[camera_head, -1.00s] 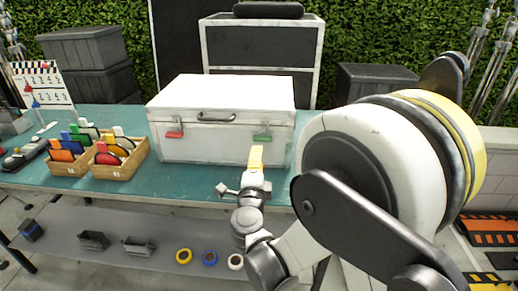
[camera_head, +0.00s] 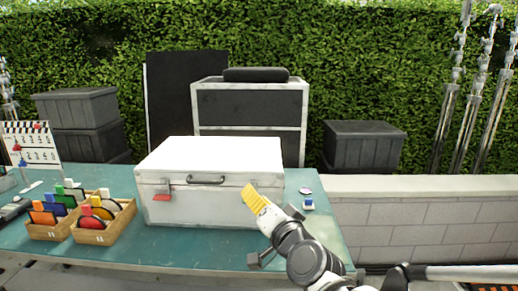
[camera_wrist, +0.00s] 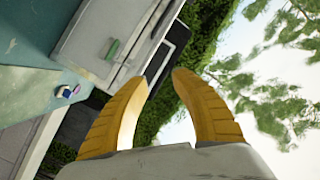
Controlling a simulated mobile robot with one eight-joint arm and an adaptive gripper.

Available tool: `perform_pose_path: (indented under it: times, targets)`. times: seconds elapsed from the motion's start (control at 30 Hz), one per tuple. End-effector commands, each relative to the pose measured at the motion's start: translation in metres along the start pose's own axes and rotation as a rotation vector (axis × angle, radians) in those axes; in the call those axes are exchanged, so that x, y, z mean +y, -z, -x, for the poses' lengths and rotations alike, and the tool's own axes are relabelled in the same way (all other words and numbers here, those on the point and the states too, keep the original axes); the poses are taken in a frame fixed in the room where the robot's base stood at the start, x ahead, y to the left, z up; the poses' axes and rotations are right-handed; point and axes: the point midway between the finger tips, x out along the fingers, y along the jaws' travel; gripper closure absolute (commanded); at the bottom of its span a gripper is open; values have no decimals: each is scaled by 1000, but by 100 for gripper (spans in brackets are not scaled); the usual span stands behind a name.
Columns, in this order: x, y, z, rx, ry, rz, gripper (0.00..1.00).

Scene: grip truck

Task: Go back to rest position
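My gripper (camera_head: 250,195) has yellow fingers and stands in front of the right end of the white case in the head view. In the wrist view my gripper (camera_wrist: 160,78) shows its two fingers apart with nothing between them. The closed white case (camera_head: 215,155) sits on the teal table (camera_head: 150,250), with a red latch (camera_head: 163,197) at its left. The gripper hides the right latch in the head view; the green latch (camera_wrist: 112,48) shows in the wrist view.
Two wooden boxes (camera_head: 90,237) of colored tabs stand at the table's left, by a clapperboard (camera_head: 30,142). A small blue-and-white item (camera_head: 308,204) lies right of the case. A low block wall (camera_head: 420,225) and grey crates (camera_head: 362,146) stand behind.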

Motion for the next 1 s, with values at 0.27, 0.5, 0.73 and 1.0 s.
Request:
perform_pose_path:
  times: [0.27,0.5,0.73,1.0]
  targets:
    - [94,-18,137,-389,-337,411,69]
    - [166,-26,245,-613,-625,551,69]
    - [178,-27,266,-653,-682,569,69]
    - [178,-27,266,-653,-682,569,69]
